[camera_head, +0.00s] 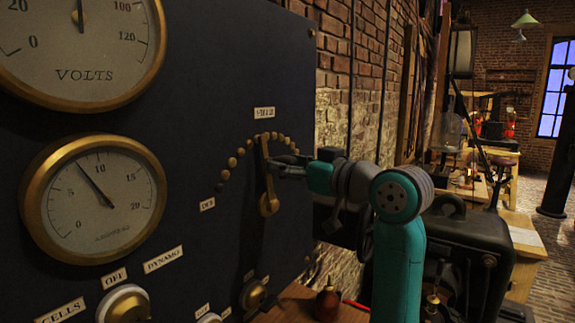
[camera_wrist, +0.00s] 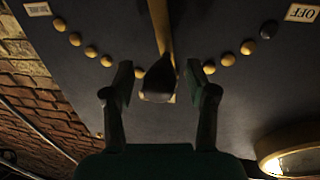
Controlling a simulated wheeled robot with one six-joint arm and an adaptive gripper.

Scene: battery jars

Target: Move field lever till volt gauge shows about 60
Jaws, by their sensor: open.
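The brass field lever (camera_head: 268,190) stands nearly upright on the dark panel, under the FIELD label, across an arc of brass studs. In the wrist view the lever (camera_wrist: 161,30) ends in a dark knob (camera_wrist: 158,80). My gripper (camera_head: 272,168) is at the lever; in the wrist view my gripper (camera_wrist: 160,84) is open, one finger on each side of the knob, with gaps visible. The volt gauge (camera_head: 85,75) is at upper left, its top cut off. Its needle points almost straight up, a touch left; the numbers at its tip are out of frame.
An ampere gauge (camera_head: 95,200) below has its needle between 5 and 10. An OFF label (camera_head: 207,204) marks the arc's left end. A dark machine (camera_head: 465,245) and a small red-brown bottle (camera_head: 328,300) stand at right.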

